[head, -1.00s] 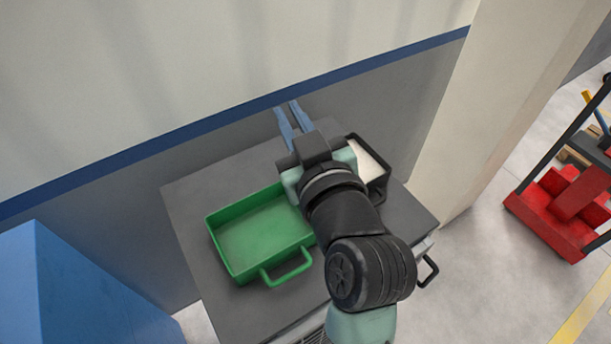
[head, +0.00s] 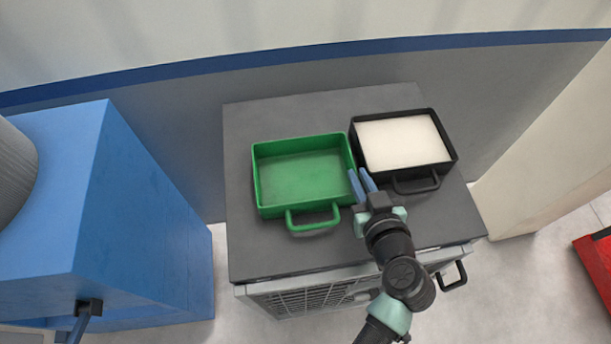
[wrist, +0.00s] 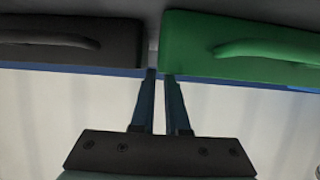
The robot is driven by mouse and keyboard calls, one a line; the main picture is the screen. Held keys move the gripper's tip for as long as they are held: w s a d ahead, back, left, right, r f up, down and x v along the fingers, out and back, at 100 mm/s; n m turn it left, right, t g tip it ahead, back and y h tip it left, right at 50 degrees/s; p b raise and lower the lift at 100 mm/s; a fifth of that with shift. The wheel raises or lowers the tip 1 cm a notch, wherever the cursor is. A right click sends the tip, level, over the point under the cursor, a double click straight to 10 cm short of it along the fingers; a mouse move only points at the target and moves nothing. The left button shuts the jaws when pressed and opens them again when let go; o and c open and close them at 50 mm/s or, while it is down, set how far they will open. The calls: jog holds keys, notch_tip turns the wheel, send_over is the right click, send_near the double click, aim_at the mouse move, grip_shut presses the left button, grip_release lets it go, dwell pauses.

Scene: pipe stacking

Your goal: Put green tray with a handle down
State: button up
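The green tray with a handle (head: 305,178) rests flat and empty on the dark cabinet top, its handle (head: 313,217) toward the front. My gripper (head: 360,177) is just right of the tray, by its front right corner. Its two blue fingers are a little apart with nothing between them. In the wrist view the fingers (wrist: 159,75) show a narrow gap, with the green tray (wrist: 190,45) to their right. I cannot tell whether a finger touches the tray's side.
A black tray (head: 451,154) with a white filling stands right of the green tray, its handle toward the front. The cabinet top (head: 255,250) is bare at the front left. A wall (head: 300,85) stands behind. A blue block (head: 150,190) is at the left.

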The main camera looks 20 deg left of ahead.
aim_at(354, 165)
jog(key=shift+p+x, duration=0.65)
jog(key=shift+x, duration=1.95)
grip_shut()
jog(key=shift+d, duration=0.1)
